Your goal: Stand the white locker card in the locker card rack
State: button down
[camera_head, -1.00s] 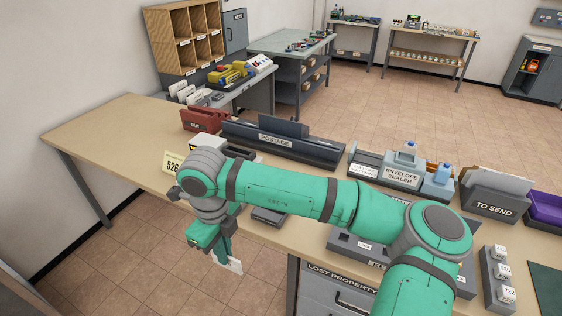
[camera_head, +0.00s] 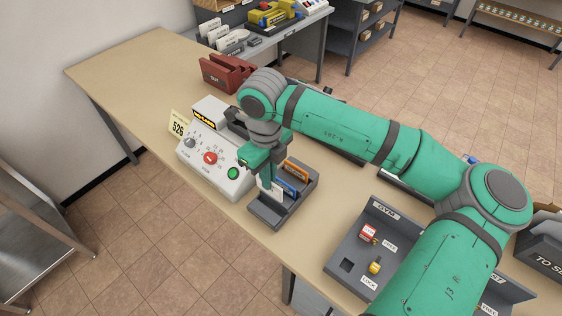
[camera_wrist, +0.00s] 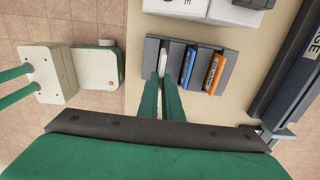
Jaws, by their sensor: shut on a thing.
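The locker card rack (camera_head: 270,217) is a dark grey tray on the wooden table, beside the white control box. It holds a blue card (camera_wrist: 189,65) and an orange card (camera_wrist: 215,73), both standing. My gripper (camera_head: 268,184) is over the rack, pointing down, shut on the white locker card (camera_wrist: 163,60). The card is upright at the left end of the rack (camera_wrist: 151,62) in the wrist view, beside the blue card and apart from it. Its lower edge is hidden, so I cannot tell whether it touches the slot floor.
The white control box (camera_head: 205,160) with a red knob and green button stands close to the rack's left. A yellow 526 sign (camera_head: 178,125) is behind it.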

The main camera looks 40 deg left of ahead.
aim_at(270, 192)
jog(key=shift+w+f, duration=0.15)
jog(key=shift+f, duration=0.8)
jog(key=shift+w+f, duration=0.1)
jog(key=shift+f, duration=0.8)
jog(key=shift+f, duration=0.3)
jog(key=shift+f, duration=1.25)
jog(key=shift+f, duration=0.15)
jog(key=shift+f, duration=1)
jog(key=c, duration=1.9)
grip_release()
jog(key=shift+o, duration=0.2)
